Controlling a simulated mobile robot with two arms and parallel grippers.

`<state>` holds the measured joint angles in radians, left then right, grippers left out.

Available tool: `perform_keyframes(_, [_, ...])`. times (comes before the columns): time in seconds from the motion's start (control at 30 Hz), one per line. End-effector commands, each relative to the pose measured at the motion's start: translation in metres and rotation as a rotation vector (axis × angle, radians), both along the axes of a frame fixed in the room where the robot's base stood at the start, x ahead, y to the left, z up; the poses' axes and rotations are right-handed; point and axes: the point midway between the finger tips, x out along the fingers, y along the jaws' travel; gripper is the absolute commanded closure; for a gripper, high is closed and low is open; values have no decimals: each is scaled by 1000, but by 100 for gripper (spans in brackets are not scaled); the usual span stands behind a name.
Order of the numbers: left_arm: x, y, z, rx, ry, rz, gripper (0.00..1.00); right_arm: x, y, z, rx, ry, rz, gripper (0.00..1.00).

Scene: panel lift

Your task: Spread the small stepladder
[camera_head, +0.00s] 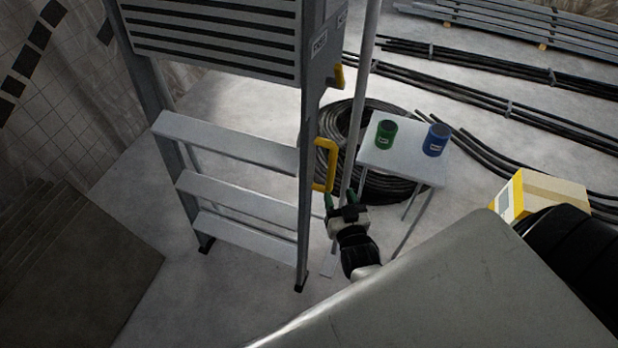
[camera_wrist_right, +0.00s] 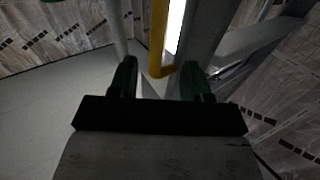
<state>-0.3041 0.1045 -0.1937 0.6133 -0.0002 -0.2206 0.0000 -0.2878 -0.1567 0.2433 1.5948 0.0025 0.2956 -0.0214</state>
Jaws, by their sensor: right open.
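The grey stepladder (camera_head: 238,188) stands upright left of centre in the head view, with flat steps between two side rails. A thin pole (camera_head: 362,110) runs behind its right rail. A yellow handle (camera_head: 333,165) sits on the right rail and also shows in the right wrist view (camera_wrist_right: 157,42). My right gripper (camera_head: 341,200) is open just below and right of this handle. In the wrist view the handle's lower end appears between the green fingertips (camera_wrist_right: 160,80), ahead of them; I see no grip on it. My left gripper is not in view.
A small white table (camera_head: 402,167) with a green can (camera_head: 386,134) and a blue can (camera_head: 436,140) stands right of the ladder. Coiled black cable (camera_head: 335,118) lies behind. A yellow box (camera_head: 540,192) is at right.

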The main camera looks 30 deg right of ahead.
Motion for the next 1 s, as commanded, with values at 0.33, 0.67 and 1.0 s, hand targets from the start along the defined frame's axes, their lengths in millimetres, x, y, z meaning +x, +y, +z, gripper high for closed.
perform_keyframes(0.33, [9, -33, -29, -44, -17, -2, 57, 55, -15, -3, -1, -5, 1, 52])
perform_keyframes(0.67, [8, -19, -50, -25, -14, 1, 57, 97, -27, -2, 0, -1, 1, 52])
perform_keyframes(1.0, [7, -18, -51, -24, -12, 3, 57, 102, -28, 0, 1, 2, 2, 52])
